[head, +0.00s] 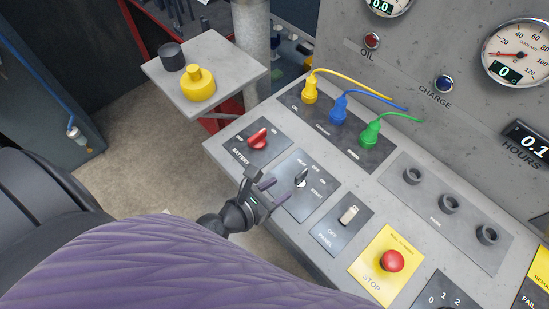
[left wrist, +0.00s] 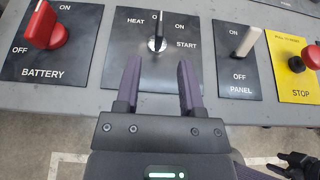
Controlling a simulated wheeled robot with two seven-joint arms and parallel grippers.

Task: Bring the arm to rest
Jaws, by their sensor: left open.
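My left gripper (head: 274,191) is open and empty, its two purple fingers pointing at the start switch (head: 301,177) on the sloping console. In the left wrist view the gripper (left wrist: 158,78) shows a clear gap between its fingers. The start switch (left wrist: 157,44), marked HEAT, ON and START, stands just beyond the fingertips, apart from them as far as I can see. In the left wrist view a dark part (left wrist: 298,165) at the lower right may be my right gripper; its jaws cannot be made out.
The red battery switch (head: 258,137), panel switch (head: 348,214) and red stop button (head: 392,261) flank the start switch. Yellow (head: 310,92), blue (head: 338,107) and green (head: 371,133) plugs stand behind. A grey shelf (head: 225,62) holds a yellow part (head: 198,88) and dark cylinder (head: 171,56).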

